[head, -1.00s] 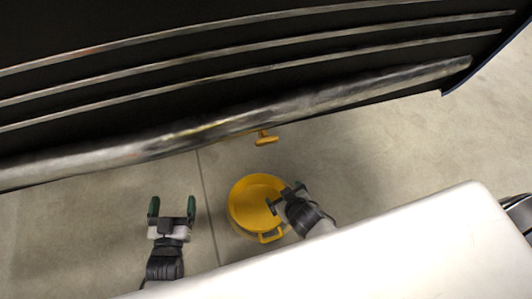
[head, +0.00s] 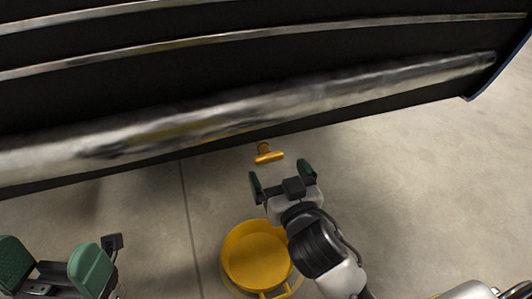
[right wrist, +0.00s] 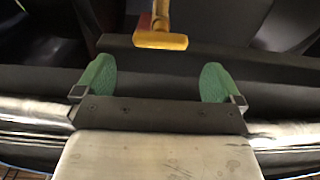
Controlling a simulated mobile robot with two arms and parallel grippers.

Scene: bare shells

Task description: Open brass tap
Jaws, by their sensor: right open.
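The brass tap (head: 268,155) shows as a small yellow T-shaped handle below the edge of the big dark body, near the middle of the head view. In the right wrist view the tap (right wrist: 160,40) is ahead of the fingers, centred between them. My right gripper (head: 283,175) is open and empty, just short of the tap and apart from it. Its green fingers also show in the right wrist view (right wrist: 158,83). My left gripper (head: 50,262) is at the lower left of the head view, its fingers apart with nothing between them.
A yellow pot (head: 256,252) with a handle is on the floor below the tap, partly beside my right arm. A large dark body with a metal rail (head: 300,103) overhangs across the top. Bare concrete floor (head: 420,170) is clear at right.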

